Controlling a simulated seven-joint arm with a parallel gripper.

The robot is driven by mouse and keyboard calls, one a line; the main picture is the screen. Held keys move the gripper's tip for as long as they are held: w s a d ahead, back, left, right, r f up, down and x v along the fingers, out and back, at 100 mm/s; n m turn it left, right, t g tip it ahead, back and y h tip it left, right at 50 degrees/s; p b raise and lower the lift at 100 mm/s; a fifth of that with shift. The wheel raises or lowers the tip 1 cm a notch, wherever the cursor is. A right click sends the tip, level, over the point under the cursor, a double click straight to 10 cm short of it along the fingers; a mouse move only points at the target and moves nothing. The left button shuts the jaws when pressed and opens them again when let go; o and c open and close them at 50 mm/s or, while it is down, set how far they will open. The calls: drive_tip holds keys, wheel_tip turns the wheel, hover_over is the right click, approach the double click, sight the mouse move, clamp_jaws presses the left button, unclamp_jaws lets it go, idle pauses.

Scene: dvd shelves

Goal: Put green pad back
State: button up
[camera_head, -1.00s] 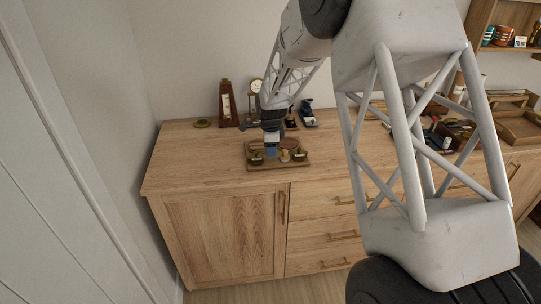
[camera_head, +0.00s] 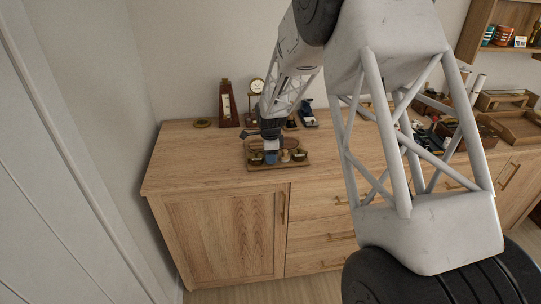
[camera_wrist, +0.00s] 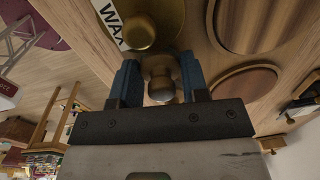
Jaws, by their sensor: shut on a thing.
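My gripper (camera_head: 271,158) is low over a small wooden tray (camera_head: 282,167) on the cabinet top. In the wrist view, its blue fingers (camera_wrist: 160,84) are shut on a rounded brass-coloured knob (camera_wrist: 160,72). Behind the knob is a dull gold round piece (camera_wrist: 148,30), with a white label reading "WAX" beside it. I cannot tell whether the knob belongs to that piece. No clearly green pad surface shows; the underside of the held thing is hidden. The tray has round recesses (camera_wrist: 243,84) beside the gripper, which look empty.
A metronome-like wooden piece (camera_head: 228,104) and a small clock (camera_head: 257,86) stand behind the tray. A brass ring-shaped thing (camera_head: 202,123) lies at the back left. The cabinet top (camera_head: 200,160) is clear left of the tray. Boxes and trays (camera_head: 520,128) crowd the right.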

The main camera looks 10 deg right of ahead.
drive_tip(key=shift+f, duration=0.1)
drive_tip(key=o, duration=0.9)
wheel_tip(320, 180, up, 12)
drive_tip(key=shift+s, duration=0.3)
idle(0.9)
